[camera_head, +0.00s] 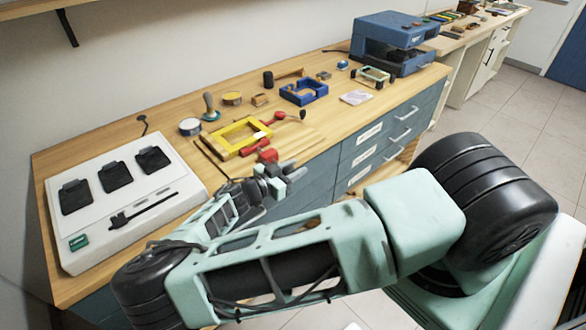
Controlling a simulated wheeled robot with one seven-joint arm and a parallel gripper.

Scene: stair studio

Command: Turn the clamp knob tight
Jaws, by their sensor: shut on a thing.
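A red clamp part (267,155) sits near the front edge of the wooden bench, beside a yellow frame (240,136). Another red piece (275,119) lies just behind it, close to a small dark round-ended part (302,115). My gripper (285,178) is at the bench's front edge, just in front of the red clamp part. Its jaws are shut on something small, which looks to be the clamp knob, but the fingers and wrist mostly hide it. I cannot tell how tight the knob is.
A white charger-like box (100,235) with black pads stands at the left. A blue open holder (304,92) and a blue machine (392,40) stand farther back. Small tools and rolls lie between. Blue-grey drawers (380,140) with handles lie below the front edge.

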